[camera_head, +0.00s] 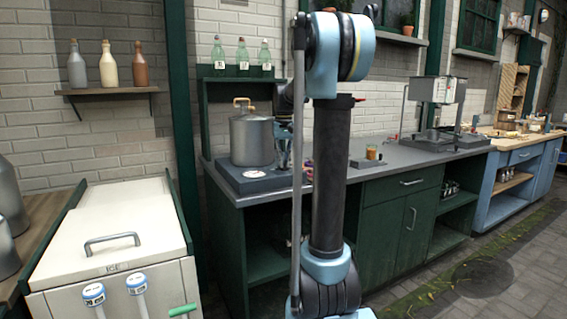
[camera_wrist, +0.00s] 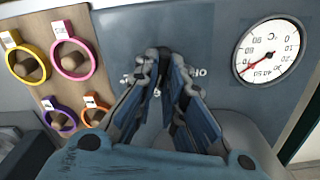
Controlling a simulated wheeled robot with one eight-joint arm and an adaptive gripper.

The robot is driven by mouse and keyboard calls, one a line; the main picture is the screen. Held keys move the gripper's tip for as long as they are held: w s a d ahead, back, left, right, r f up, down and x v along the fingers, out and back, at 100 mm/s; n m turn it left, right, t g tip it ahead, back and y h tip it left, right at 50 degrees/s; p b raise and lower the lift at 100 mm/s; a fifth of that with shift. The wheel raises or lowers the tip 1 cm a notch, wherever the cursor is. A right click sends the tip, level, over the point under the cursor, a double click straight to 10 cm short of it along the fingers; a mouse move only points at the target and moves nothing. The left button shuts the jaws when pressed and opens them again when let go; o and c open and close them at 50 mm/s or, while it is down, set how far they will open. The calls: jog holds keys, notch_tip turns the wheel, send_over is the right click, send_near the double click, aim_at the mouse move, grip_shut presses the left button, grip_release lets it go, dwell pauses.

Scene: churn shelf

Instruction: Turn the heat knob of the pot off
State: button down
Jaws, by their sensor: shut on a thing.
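The grey metal pot (camera_head: 252,141) with a brass-coloured handle stands on a dark heater base (camera_head: 240,178) on the counter. My gripper (camera_head: 283,160) is at the right side of this base, partly hidden by my arm. In the wrist view my gripper (camera_wrist: 168,72) points at a grey panel, its fingers closed in on a small dark knob (camera_wrist: 158,88). The fingers cover most of the knob, so its setting cannot be read. White lettering on the panel is partly hidden. A round dial in °C (camera_wrist: 268,50) with a red needle is to the right of the fingers.
A wooden board (camera_wrist: 45,95) with coloured rings on pegs is left of the fingers in the wrist view. Several bottles (camera_head: 242,57) stand on a shelf above the pot. A white ice chest (camera_head: 110,235) is at the left.

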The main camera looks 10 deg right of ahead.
jog(key=n, duration=0.8)
jog(key=shift+a, duration=0.1)
jog(key=n, duration=0.5)
jog(key=shift+s+n, duration=0.1)
jog(key=shift+n, duration=2)
jog(key=c, duration=1.7)
grip_release()
jog(key=shift+a+r, duration=0.1)
